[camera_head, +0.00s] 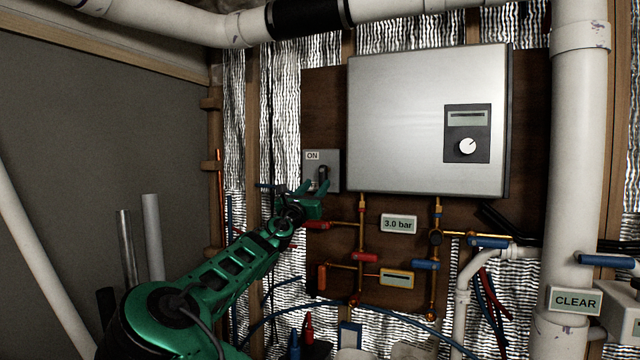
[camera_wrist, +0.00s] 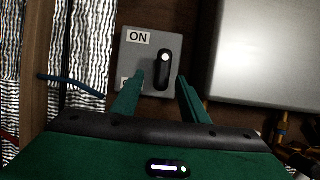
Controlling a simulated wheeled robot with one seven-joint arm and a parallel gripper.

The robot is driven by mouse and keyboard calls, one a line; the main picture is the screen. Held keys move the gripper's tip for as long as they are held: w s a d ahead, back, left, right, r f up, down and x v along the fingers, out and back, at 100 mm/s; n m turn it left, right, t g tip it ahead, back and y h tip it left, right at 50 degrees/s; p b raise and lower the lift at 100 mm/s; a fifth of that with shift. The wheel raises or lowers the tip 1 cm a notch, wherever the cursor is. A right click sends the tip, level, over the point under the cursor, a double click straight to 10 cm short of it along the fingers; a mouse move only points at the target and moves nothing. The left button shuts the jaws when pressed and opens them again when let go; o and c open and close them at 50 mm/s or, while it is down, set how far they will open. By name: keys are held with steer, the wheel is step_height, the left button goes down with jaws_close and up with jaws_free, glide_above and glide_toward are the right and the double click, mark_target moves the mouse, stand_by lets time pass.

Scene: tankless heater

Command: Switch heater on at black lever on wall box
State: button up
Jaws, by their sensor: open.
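The grey wall box (camera_head: 331,158) is mounted on the brown board, left of the heater (camera_head: 420,120). It carries an "ON" label at its top left; a second label lower down is mostly hidden behind a finger. The black lever (camera_head: 323,175) is on the box's front; in the wrist view the lever (camera_wrist: 162,70) stands upright, with a pale round spot near its top. My green gripper (camera_head: 310,192) is at the lower part of the box. In the wrist view my gripper (camera_wrist: 161,82) is open, its fingers on either side of the lever's lower end. I cannot tell whether they touch it.
The silver heater stands close right of my gripper. Below are copper pipes with red and blue valve handles, such as a red handle (camera_head: 316,225), and a "3.0 bar" display (camera_head: 398,224). A blue handle (camera_head: 268,187) lies just left of the gripper. A thick white pipe (camera_head: 578,150) runs at right.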

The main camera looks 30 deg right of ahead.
mark_target(321, 180)
steer(key=shift+x, duration=3.05)
steer(key=shift+s+d+f, duration=0.1)
steer(key=shift+d, duration=0.05)
jaws_close()
